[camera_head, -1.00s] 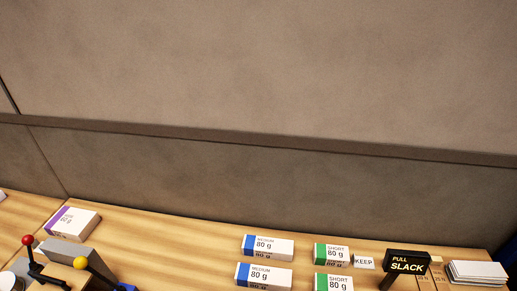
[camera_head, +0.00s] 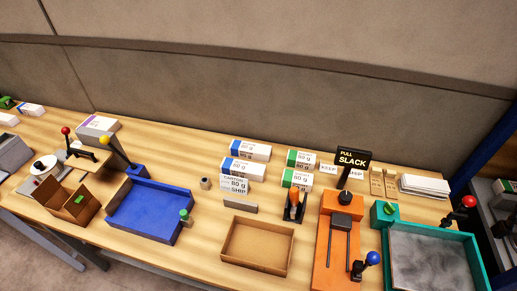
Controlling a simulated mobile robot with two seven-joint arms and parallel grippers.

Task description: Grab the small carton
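A small open brown carton (camera_head: 88,212) with raised flaps and a green mark stands on the left part of the wooden table, left of the blue tray. A wider, shallow open brown box (camera_head: 231,250) sits at the front middle of the table and looks empty. The frames do not settle which of these two is the small carton. Neither of my grippers is in view.
A blue tray (camera_head: 150,215) stands between the brown boxes. An orange strapping device (camera_head: 323,262) and a teal-rimmed tray (camera_head: 471,262) fill the right. White reams (camera_head: 257,152) with blue or green ends and a PULL SLACK sign (camera_head: 353,160) stand behind.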

